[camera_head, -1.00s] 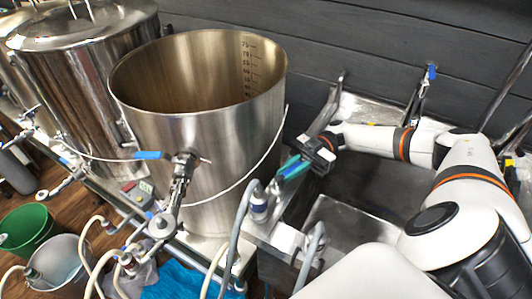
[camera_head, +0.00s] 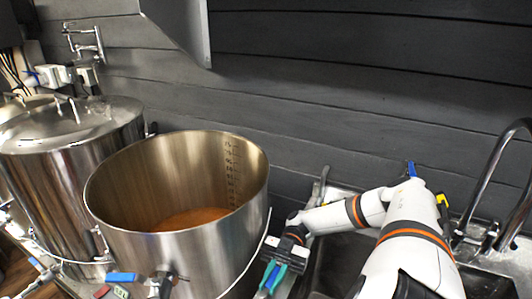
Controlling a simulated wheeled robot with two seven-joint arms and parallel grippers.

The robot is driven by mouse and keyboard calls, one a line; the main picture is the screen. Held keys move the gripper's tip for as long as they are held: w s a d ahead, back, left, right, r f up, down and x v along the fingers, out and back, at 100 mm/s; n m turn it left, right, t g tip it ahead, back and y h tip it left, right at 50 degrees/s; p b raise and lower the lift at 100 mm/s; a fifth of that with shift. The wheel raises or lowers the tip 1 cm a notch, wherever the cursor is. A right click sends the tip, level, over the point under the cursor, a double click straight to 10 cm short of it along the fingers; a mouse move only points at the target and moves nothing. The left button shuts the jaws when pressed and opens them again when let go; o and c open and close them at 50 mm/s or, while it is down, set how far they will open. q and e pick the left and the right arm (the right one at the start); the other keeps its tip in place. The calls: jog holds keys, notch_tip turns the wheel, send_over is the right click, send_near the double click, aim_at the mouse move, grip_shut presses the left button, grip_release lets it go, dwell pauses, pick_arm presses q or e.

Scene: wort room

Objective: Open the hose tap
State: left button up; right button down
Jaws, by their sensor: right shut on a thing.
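My right gripper (camera_head: 271,275) is at the bottom of the view, just right of the open steel kettle (camera_head: 222,252), and points down. Its teal fingers are shut on a slim blue part between them, which looks like the handle of the hose tap. The tap body and hose below it are cut off by the lower edge of the picture. How far the handle is turned cannot be told. My left gripper is not in view.
The kettle holds brownish contents (camera_head: 190,219). A lidded steel kettle (camera_head: 75,150) stands at the left. Another blue-handled tap (camera_head: 411,170) and a curved faucet (camera_head: 489,182) stand behind the sink at the right.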

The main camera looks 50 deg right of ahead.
aim_at(278, 268)
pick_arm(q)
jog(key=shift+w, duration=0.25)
pick_arm(e)
jog(key=shift+s, duration=0.1)
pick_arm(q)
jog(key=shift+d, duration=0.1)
pick_arm(e)
jog(key=c, duration=1.6)
grip_release()
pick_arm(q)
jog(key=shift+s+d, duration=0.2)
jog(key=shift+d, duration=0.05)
pick_arm(e)
jog(key=shift+o, duration=1.1)
